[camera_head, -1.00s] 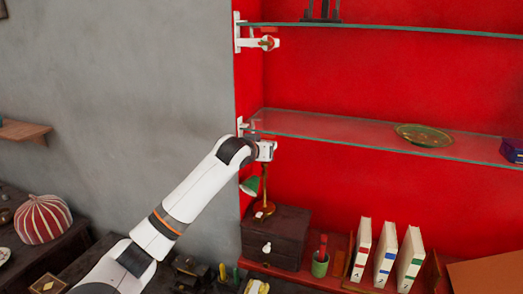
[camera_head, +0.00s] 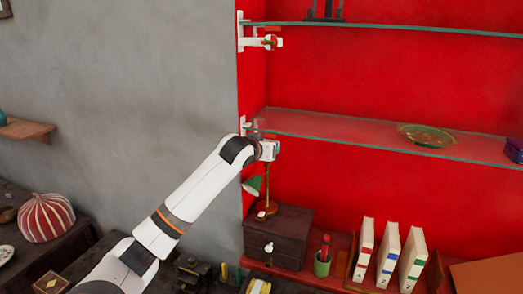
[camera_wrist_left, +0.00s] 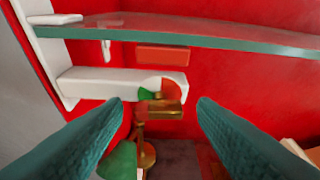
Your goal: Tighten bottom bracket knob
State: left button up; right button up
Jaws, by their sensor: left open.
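The bottom bracket (camera_wrist_left: 110,83) is white and fixed to the wall at the left, below the glass shelf (camera_wrist_left: 200,35). A brass-coloured cylinder, seemingly its knob (camera_wrist_left: 158,109), shows below the bracket's rounded end. My left gripper (camera_wrist_left: 160,104) is open, with teal fingers on either side of the knob and a gap to each. Contact is not visible. In the head view, my left gripper (camera_head: 268,150) is at the left end of the lower shelf (camera_head: 330,128) and hides most of the bottom bracket. The top bracket (camera_head: 260,43) has a small reddish knob.
A lamp with a green shade (camera_head: 252,185) stands on a dark drawer box (camera_head: 277,238) just below my gripper. A plate (camera_head: 426,135) lies on the lower shelf. White binders (camera_head: 387,255) stand lower right.

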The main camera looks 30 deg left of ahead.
pick_arm(q)
jog(key=b+v, duration=0.4)
jog(key=v, duration=0.7)
jog(key=shift+s+r, duration=0.25)
jog(key=shift+s, duration=0.1)
